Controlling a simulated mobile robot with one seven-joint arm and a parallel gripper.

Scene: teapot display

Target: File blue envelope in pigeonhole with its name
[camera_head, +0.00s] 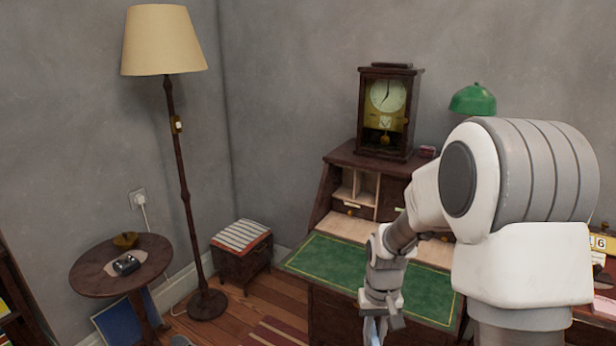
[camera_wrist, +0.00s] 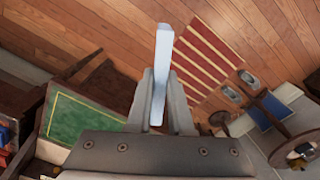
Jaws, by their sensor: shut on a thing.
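My gripper (camera_wrist: 160,100) is shut on a thin pale-blue envelope (camera_wrist: 162,62), seen nearly edge-on between the fingers in the wrist view. In the head view a sliver of the envelope (camera_head: 372,330) shows below my gripper at the bottom edge. No writing on it can be read. The desk's pigeonholes (camera_head: 357,186) stand open at the back of the writing desk, below the clock. My arm hides those further right. Small labels near them are too small to read.
The desk's green writing surface (camera_head: 330,262) lies folded out and clear. A clock (camera_head: 388,110) stands on the desk top. A floor lamp (camera_head: 186,190), round side table (camera_head: 100,277) and striped stool (camera_head: 241,250) stand to the left. A striped rug (camera_wrist: 212,58) lies on the wooden floor.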

